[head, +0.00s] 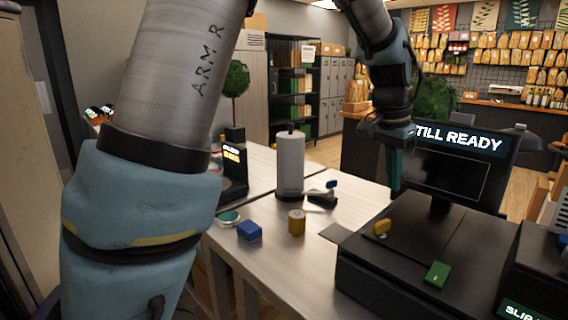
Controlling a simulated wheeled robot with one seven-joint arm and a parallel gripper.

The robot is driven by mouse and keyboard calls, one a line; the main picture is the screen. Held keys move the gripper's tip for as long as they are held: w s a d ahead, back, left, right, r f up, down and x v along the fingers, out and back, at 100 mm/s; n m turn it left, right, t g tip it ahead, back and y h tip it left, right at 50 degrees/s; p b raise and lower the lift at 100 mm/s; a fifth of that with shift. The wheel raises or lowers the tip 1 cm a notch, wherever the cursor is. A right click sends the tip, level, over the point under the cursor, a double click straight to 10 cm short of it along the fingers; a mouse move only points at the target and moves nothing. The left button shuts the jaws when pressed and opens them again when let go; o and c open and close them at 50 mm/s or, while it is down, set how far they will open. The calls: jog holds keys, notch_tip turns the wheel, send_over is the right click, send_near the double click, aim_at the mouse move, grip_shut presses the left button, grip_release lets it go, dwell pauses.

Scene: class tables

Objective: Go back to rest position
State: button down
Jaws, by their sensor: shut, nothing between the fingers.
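My arm reaches in from the top of the head view and bends down at the right. My gripper (396,188) points straight down, its fingers closed together with nothing seen between them. It hangs in front of the left side of the black till screen (465,150), above the back left part of the black till base (365,255). I cannot tell whether the fingertips touch anything.
On the table (265,275) are a white paper roll (290,165), a blue block (249,231), a yellow-brown cylinder (297,222) and a round green-rimmed item (229,217). A yellow item (381,228) and a green block (437,273) lie on the till base.

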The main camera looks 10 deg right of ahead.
jog(key=w+a+f+n, duration=0.2)
jog(key=a, duration=0.6)
jog(key=w+a+f+n+y, duration=0.1)
jog(key=a+f+n, duration=0.15)
jog(key=a, duration=0.45)
jog(key=w+a+f+n, duration=0.2)
jog(key=a+n, duration=0.1)
jog(key=a, duration=0.5)
jog(key=s+a+f+n, duration=0.2)
jog(key=s+a, duration=0.1)
jog(key=a, duration=0.4)
jog(key=s+a+f+n+t+y, duration=0.1)
jog(key=s+a+f+n, duration=0.1)
jog(key=a, duration=0.5)
jog(key=shift+s+a+n, duration=0.25)
jog(key=shift+s+n, duration=0.4)
jog(key=shift+s, duration=0.1)
